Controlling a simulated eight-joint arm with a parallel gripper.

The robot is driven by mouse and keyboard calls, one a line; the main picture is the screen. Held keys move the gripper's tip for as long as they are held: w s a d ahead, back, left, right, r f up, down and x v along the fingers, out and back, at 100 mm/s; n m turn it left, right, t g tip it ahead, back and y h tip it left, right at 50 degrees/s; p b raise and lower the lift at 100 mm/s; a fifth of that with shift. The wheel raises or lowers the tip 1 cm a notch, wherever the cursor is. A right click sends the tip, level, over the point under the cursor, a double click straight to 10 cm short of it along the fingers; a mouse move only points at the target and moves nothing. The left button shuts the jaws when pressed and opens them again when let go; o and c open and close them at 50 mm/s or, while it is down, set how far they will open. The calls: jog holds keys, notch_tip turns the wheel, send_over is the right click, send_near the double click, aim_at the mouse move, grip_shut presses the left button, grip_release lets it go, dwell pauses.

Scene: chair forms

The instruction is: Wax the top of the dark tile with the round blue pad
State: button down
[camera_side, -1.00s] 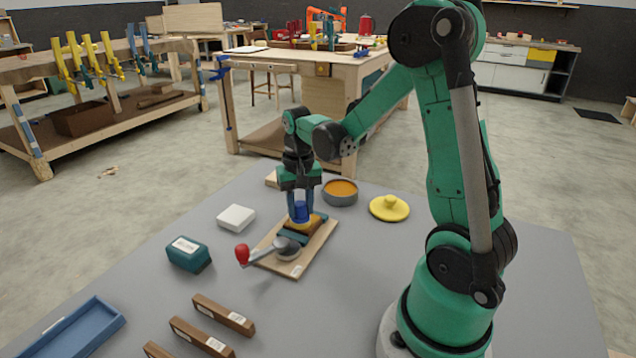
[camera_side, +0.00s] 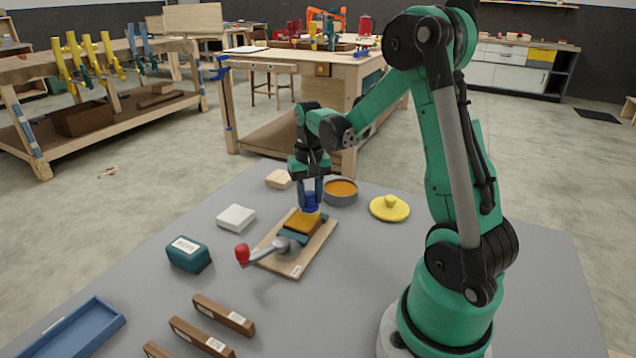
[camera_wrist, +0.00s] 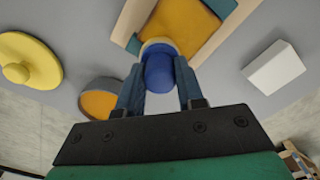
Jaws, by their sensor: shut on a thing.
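My gripper (camera_side: 311,198) is shut on the round blue pad (camera_side: 309,204), by its blue upper part. In the wrist view the pad (camera_wrist: 159,72) sits between the two fingers, with a pale rim at its far side. The tile (camera_side: 304,224) looks orange-brown on top rather than dark, with dark teal strips along its edges. It lies on a wooden board (camera_side: 310,252). The pad is at the tile's far end; whether it touches the top is unclear. The tile (camera_wrist: 185,25) partly shows beyond the pad in the wrist view.
A red-knobbed clamp (camera_side: 285,247) is on the board's near end. An open tin of orange wax (camera_side: 341,190) stands behind right, near a yellow lid (camera_side: 390,208). A white block (camera_side: 236,217), teal box (camera_side: 188,253), wood block (camera_side: 279,179), brown bars (camera_side: 223,315) and blue tray (camera_side: 75,330) lie left.

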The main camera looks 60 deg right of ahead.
jog(key=shift+d+r, duration=0.15)
jog(key=shift+r, duration=3.85)
